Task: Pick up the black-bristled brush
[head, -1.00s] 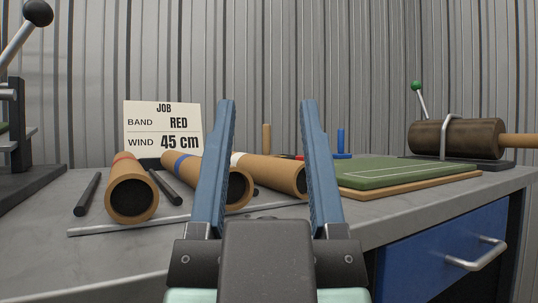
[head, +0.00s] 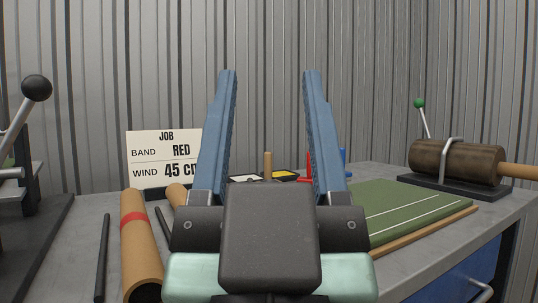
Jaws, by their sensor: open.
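My gripper (head: 270,75) is open in the middle of the head view. Its two blue fingers point up and away over the bench, with nothing between their tips. I cannot make out any black bristles. A short upright wooden handle (head: 267,164) shows between the fingers, farther back on the bench; I cannot tell whether it belongs to a brush. A red item (head: 305,179) and a blue item (head: 343,155) stand around the right finger, partly hidden by it. My gripper's body hides much of the bench's middle.
A red-banded cardboard tube (head: 142,243) and a black rod (head: 102,258) lie at left. A job card (head: 163,158) reads RED. A black-knobbed lever (head: 37,88) stands far left.

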